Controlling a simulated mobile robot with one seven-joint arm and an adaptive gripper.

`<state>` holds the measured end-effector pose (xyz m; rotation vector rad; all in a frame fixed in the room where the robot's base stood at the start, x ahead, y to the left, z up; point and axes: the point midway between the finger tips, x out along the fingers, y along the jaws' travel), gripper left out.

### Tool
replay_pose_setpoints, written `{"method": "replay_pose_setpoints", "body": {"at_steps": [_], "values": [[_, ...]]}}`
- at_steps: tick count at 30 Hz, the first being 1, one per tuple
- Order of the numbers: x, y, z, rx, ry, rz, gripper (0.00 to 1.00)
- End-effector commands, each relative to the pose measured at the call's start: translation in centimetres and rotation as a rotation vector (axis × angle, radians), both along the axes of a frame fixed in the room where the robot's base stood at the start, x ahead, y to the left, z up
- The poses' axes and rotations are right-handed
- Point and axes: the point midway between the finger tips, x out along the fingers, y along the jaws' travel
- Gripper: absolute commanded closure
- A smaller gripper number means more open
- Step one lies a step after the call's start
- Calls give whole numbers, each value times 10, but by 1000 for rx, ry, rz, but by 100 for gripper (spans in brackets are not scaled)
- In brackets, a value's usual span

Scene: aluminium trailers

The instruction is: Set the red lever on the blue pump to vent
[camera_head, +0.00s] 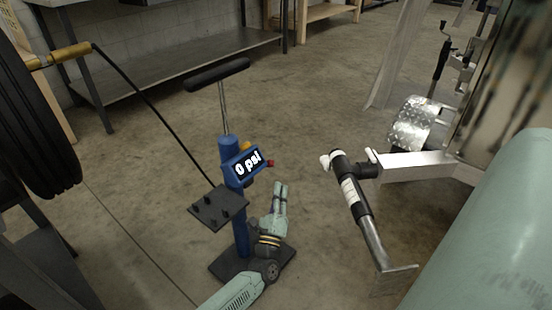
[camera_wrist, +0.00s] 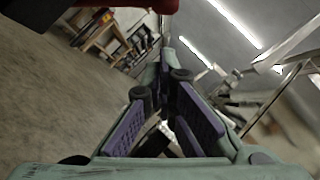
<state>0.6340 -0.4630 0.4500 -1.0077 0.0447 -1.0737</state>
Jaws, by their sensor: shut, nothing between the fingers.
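The blue pump (camera_head: 237,180) stands upright on a dark base plate in the head view, with a black T-handle (camera_head: 217,75) raised on its rod. Its display (camera_head: 247,164) reads "0 psi". The small red lever (camera_head: 270,163) sticks out on the right of the display; its setting is too small to read. My gripper (camera_head: 280,187) is shut and empty, pointing up just below and right of the lever, seemingly apart from it. In the wrist view my gripper (camera_wrist: 172,62) shows purple finger pads, and a blurred dark red part (camera_wrist: 128,8), possibly the lever, crosses the top edge.
A black hose runs from the pump to a brass-coloured fitting (camera_head: 62,55) by a tyre (camera_head: 30,120) at left. A trailer jack (camera_head: 355,200) stands right of my gripper. A metal shelf bench (camera_head: 180,70) is behind. Open concrete floor lies between.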

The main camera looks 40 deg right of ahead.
Motion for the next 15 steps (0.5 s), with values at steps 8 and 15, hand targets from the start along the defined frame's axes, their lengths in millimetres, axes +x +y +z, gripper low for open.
{"method": "replay_pose_setpoints", "body": {"at_steps": [8, 15], "values": [[-27, 45, -24, 2, -2, 4, 100], [-44, 69, -38, 1, -2, 3, 100]]}}
